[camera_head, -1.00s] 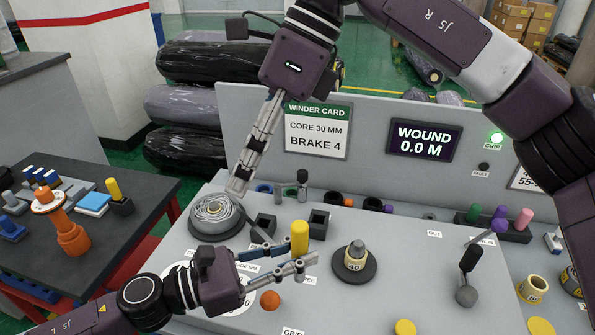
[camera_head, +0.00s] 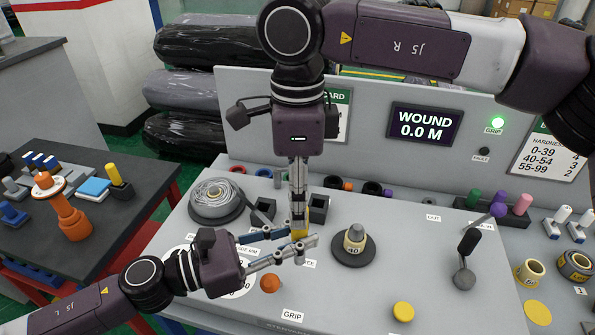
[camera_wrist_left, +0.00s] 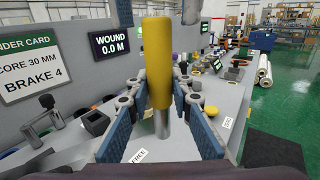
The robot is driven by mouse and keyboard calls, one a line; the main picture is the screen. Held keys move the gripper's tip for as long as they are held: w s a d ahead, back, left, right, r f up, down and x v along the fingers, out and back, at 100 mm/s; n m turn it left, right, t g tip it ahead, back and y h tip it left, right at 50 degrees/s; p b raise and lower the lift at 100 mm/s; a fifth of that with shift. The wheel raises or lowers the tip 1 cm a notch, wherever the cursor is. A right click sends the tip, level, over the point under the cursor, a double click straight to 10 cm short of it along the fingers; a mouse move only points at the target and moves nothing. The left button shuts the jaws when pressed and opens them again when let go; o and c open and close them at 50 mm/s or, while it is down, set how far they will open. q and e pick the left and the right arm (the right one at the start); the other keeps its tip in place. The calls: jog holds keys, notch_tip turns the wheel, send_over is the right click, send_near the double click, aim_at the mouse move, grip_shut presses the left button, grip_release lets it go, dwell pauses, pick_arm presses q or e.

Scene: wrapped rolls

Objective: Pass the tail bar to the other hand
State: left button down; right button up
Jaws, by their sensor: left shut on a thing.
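The tail bar (camera_head: 299,234) is a yellow-topped cylinder with a thinner metal lower part. It stands upright in my left gripper (camera_head: 298,241), which is shut on it above the grey bench. The left wrist view shows the bar's yellow part (camera_wrist_left: 157,60) large, with the blue-padded left fingers either side of its lower part. My right gripper (camera_head: 298,222) points straight down over the bar's top and hides much of the yellow in the head view. In the left wrist view, its fingertips (camera_wrist_left: 157,12) stand apart, one on each side of the bar's top, with small gaps.
An orange knob (camera_head: 270,283) is just below the left gripper. A lever (camera_head: 466,258) stands farther right. The upright display panel (camera_head: 424,132) rises behind.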

jog(key=shift+f, duration=1.85)
jog(key=shift+c, duration=0.6)
grip_shut()
pick_arm(q)
jog(key=c, duration=1.7)
grip_release()
jog(key=shift+o, duration=0.2)
jog(key=shift+a, duration=0.1)
